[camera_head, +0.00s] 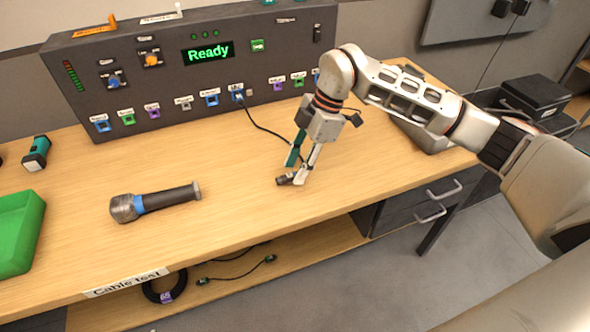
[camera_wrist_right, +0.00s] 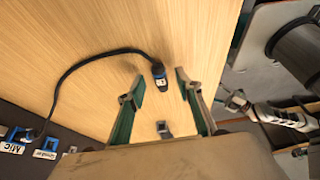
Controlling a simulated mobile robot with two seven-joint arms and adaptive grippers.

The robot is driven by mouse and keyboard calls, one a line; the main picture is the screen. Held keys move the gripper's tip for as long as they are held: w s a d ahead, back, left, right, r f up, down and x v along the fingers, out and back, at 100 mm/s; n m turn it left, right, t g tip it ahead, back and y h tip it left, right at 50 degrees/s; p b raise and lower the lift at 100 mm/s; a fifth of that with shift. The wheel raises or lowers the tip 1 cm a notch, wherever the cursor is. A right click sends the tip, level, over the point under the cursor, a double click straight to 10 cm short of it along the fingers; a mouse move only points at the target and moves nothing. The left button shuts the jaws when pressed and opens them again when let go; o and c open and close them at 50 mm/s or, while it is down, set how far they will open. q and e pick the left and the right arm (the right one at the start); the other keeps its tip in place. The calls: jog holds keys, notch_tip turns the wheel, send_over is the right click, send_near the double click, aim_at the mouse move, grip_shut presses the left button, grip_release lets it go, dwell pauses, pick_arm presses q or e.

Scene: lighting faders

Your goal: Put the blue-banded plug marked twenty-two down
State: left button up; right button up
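The blue-banded plug (camera_head: 285,180) lies on the wooden table at my right gripper's fingertips, small and dark in the head view. In the right wrist view the plug (camera_wrist_right: 158,74) shows a blue band and a white label too small to read. A black cable runs from it back to the panel. My right gripper (camera_head: 296,173) points down, its teal-lined fingers close to the table. In the wrist view these fingers are spread, with a visible gap on both sides of the plug, so they do not grip it. My left gripper is not in view.
The dark panel (camera_head: 165,85) with a green "Ready" display and coloured sockets stands at the back. A microphone (camera_head: 155,201) lies left of my right gripper, with a green tray (camera_head: 20,235) at far left. The table is clear between the microphone and my gripper.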

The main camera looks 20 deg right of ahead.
jog(key=v, duration=1.1)
jog(key=shift+p, duration=0.4)
jog(key=shift+f, duration=0.1)
